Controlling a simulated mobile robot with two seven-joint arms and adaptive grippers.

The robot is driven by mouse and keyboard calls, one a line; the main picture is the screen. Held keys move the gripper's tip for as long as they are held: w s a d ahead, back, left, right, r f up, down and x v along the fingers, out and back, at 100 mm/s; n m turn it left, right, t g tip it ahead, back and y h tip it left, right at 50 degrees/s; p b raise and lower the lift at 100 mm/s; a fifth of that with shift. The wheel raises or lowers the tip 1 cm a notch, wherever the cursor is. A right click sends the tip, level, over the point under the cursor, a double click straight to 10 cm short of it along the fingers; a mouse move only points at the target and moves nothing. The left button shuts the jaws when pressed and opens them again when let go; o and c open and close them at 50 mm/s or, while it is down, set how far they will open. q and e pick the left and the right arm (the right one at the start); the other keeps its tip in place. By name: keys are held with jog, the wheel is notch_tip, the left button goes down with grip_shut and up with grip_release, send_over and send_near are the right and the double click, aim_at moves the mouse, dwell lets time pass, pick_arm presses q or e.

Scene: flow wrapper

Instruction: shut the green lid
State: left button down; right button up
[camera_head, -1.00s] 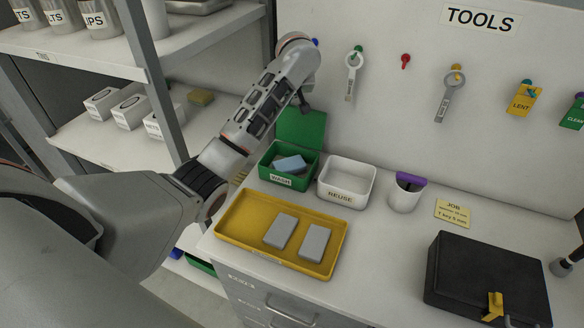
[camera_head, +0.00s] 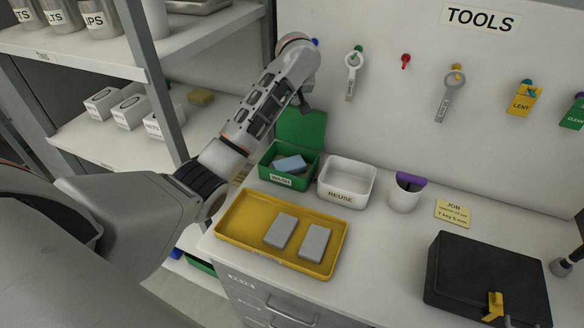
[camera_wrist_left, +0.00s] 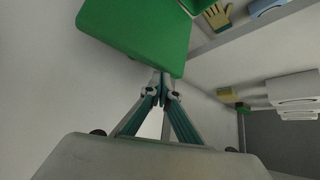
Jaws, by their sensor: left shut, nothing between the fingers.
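The green lid (camera_head: 303,127) stands open, raised at the back of the green WASH box (camera_head: 298,180). In the left wrist view the lid (camera_wrist_left: 140,30) fills the upper middle. My left gripper (camera_wrist_left: 162,76) is shut and empty, with its fingertips at the lid's lower edge in that view; I cannot tell whether they touch it. In the head view the left arm reaches up beside the lid, and its fingers are mostly hidden.
A white REUSE bin (camera_head: 346,183) stands right of the box. A yellow tray (camera_head: 232,243) with two grey blocks is in front. A white cup (camera_head: 404,198) and a black case (camera_head: 486,278) are farther right. Shelving (camera_head: 163,90) stands at the left.

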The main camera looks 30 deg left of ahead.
pick_arm(q)
jog(key=shift+s, duration=0.15)
dwell(0.5)
jog(key=shift+s+d+f, duration=0.1)
jog(key=shift+s, duration=1.35)
jog(key=shift+s+d+f, duration=0.1)
jog(key=shift+s+f, duration=0.1)
jog(key=shift+s, duration=1)
jog(key=shift+s+d+f, duration=0.1)
jog(key=shift+s+f, duration=0.05)
jog(key=shift+s, duration=1.1)
jog(key=shift+a+r, duration=0.1)
jog(key=shift+r, duration=3.05)
